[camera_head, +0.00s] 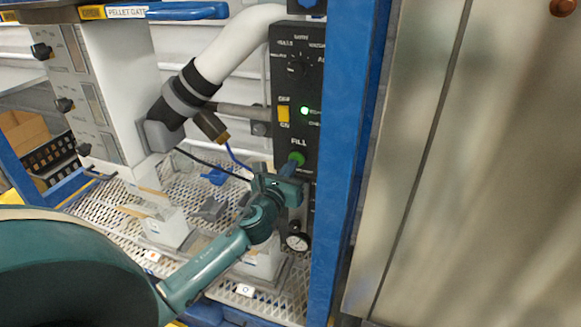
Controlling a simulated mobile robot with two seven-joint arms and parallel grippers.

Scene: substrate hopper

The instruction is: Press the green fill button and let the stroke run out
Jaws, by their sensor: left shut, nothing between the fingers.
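The green fill button (297,158) sits on the black control panel (283,70) under the label "FILL". My left gripper (292,166) is shut and empty, with its tip at the button's lower left side. The tip covers part of the button, and I cannot tell whether it touches or presses it. A small green lamp (305,111) is lit higher on the panel, beside a yellow switch (284,114). My right gripper is not in view.
A blue post (345,130) stands just right of the panel. A white pipe (240,42) and a grey rod (238,112) reach the panel from the left. A round gauge (297,242) sits below my gripper, above a perforated metal deck (225,290).

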